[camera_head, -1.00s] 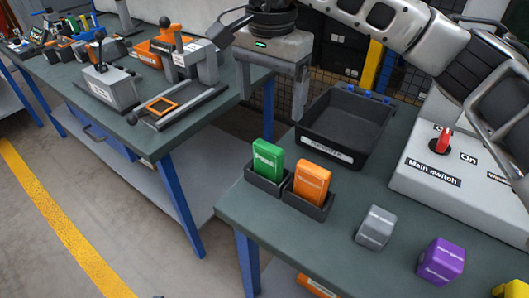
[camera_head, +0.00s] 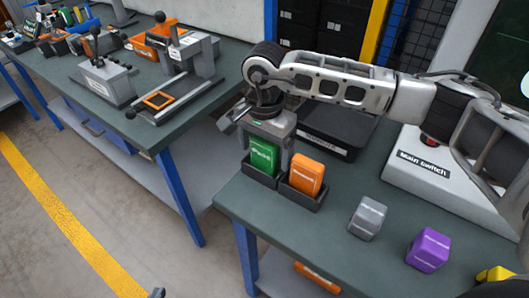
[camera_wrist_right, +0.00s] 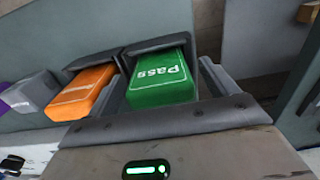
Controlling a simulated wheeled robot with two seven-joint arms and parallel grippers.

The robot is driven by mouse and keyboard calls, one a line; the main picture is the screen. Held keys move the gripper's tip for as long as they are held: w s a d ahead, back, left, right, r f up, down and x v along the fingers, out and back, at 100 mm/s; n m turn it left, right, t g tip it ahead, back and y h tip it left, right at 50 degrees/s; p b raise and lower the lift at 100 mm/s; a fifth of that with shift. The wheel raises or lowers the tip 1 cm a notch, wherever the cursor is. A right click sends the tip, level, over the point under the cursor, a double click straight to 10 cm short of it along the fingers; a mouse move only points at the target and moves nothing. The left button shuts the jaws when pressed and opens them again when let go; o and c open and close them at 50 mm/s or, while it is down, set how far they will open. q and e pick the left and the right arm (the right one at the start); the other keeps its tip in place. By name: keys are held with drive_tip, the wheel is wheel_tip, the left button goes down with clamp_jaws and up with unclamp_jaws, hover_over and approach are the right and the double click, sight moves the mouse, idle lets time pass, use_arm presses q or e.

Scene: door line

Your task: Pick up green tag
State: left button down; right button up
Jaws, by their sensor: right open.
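The green tag (camera_head: 263,158), marked "Pass", stands upright in a dark holder (camera_head: 262,180) near the table's left edge. My right gripper (camera_head: 266,151) is open just above it, its fingers on either side of the tag's upper part. In the right wrist view the green tag (camera_wrist_right: 161,78) lies between the spread fingers, with a gap to the right one; contact on the left is unclear. A small dark tip at the bottom edge of the head view, likely my left gripper (camera_head: 157,293), shows too little to tell its state.
An orange tag (camera_head: 307,174) stands in its own holder close beside the green one. Grey (camera_head: 368,219) and purple (camera_head: 428,250) blocks lie to the right. A black tray (camera_head: 335,138) and the main switch box (camera_head: 425,163) are behind, partly under my right arm.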

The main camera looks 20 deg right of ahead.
drive_tip(key=shift+f, duration=0.3)
drive_tip(key=c, duration=1.1)
drive_tip(key=shift+r, duration=0.1)
